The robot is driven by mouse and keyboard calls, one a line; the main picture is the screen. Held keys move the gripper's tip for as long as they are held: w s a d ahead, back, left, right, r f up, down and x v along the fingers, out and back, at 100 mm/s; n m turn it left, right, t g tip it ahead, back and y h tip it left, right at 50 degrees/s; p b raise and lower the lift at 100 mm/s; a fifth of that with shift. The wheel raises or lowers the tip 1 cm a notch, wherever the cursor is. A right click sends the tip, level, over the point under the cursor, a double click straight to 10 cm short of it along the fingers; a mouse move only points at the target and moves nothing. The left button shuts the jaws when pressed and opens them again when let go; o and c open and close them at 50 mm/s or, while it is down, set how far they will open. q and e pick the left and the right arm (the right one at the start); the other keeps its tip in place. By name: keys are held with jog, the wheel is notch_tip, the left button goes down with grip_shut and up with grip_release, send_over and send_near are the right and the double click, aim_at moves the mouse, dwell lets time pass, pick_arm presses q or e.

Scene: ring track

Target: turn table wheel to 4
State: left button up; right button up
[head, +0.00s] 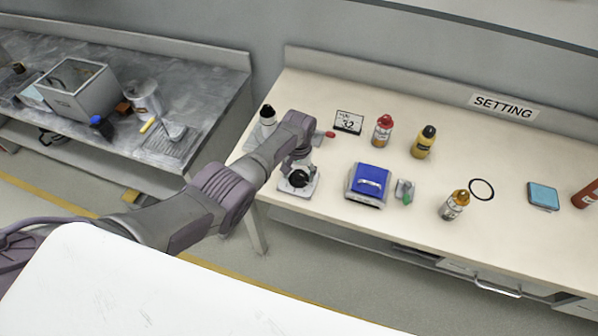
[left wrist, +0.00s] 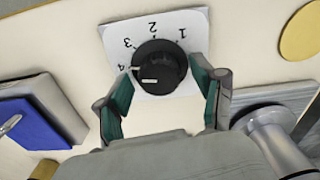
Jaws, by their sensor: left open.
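The table wheel is a black round knob (head: 299,179) on a white square plate (head: 307,190) at the left front of the cream table. In the left wrist view the knob (left wrist: 160,67) sits on its plate (left wrist: 187,22), which carries the figures 1, 2, 3 and 4. A white line on the knob lies on the side toward the 4; I cannot tell if it lines up exactly. My left gripper (left wrist: 162,75) is open, with one finger on each side of the knob. Contact cannot be told. In the head view my left gripper (head: 298,162) is above the knob, partly hidden.
A blue-topped box (head: 368,181) stands just right of the plate. The table's middle right has free room.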

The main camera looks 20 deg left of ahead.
aim_at(299, 174)
pick_arm(q)
notch_tip(299, 174, up, 12)
dwell(0.6)
dwell(0.4)
